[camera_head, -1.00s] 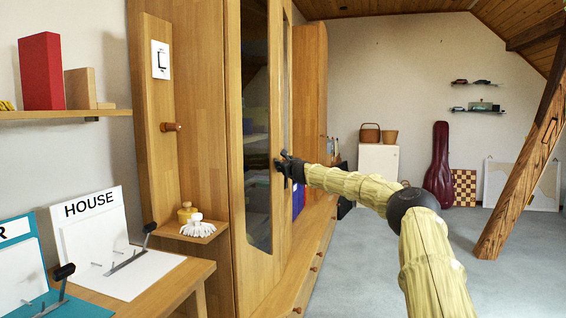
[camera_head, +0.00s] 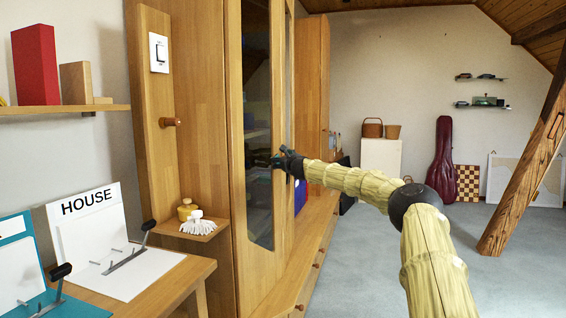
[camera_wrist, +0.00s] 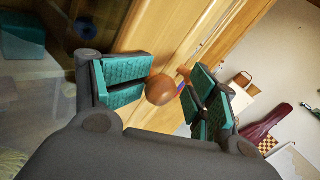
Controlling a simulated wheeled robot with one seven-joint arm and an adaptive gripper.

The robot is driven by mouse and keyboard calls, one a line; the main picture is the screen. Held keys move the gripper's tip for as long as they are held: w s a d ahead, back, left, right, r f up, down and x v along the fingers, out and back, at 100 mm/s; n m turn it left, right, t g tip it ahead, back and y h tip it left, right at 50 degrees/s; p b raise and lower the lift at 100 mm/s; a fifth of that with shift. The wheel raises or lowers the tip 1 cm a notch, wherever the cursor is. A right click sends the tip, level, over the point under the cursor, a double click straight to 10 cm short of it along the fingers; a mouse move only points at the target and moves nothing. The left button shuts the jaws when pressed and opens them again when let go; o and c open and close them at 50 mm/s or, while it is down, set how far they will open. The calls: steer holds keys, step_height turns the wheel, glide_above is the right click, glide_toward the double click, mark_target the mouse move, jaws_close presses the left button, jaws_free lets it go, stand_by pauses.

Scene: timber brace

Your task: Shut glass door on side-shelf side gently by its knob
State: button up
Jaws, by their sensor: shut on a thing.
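The glass door on the side-shelf side (camera_head: 235,150) is a tall wooden frame with a long dark pane, on the left part of the wooden cabinet. My gripper (camera_head: 279,160) is at the door's right edge, about mid-height. In the wrist view, the round brown knob (camera_wrist: 160,90) sits between my green-padded fingers (camera_wrist: 168,84), and the gripper is shut on it. The glass pane lies to the left there. The knob is hidden by the gripper in the head view. I cannot tell how wide any gap at the door edge is.
A desk (camera_head: 190,276) with a HOUSE board (camera_head: 95,222) stands at lower left. A second glass door (camera_head: 291,110) adjoins on the right. A slanted timber brace (camera_head: 520,165) stands far right; carpet between is clear.

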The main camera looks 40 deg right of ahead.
steer(key=shift+s+r, duration=0.15)
steer(key=shift+r, duration=0.05)
steer(key=v, duration=1.1)
steer(key=shift+s+f, duration=0.15)
steer(key=shift+s, duration=0.15)
steer(key=shift+a, duration=0.15)
stand_by(0.4)
